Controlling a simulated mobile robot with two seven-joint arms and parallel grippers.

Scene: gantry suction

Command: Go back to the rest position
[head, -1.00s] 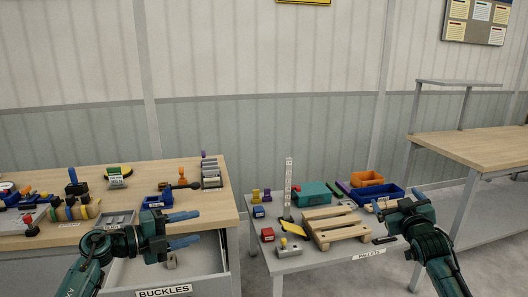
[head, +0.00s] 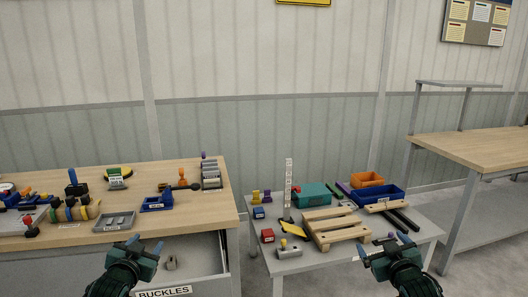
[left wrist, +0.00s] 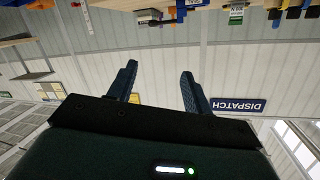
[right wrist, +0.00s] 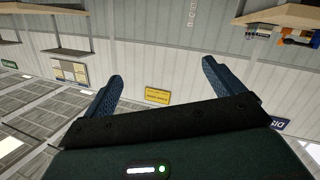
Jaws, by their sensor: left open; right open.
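My left gripper (head: 136,247) is open and empty in the head view, low in front of the open drawer (head: 205,255) labelled BUCKLES. Its two blue fingers stand apart with nothing between them in the left wrist view (left wrist: 156,88). My right gripper (head: 383,248) is open and empty in front of the right edge of the grey table (head: 330,263). Its spread fingers also show in the right wrist view (right wrist: 160,85). A small grey piece (head: 171,262) lies in the drawer.
The wooden workbench (head: 215,200) on the left holds a grey tray (head: 114,222), a blue holder (head: 157,202) and several tools. The grey table carries a wooden pallet (head: 335,226), a teal box (head: 312,195) and a blue bin (head: 377,194). Another bench (head: 470,148) stands at right.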

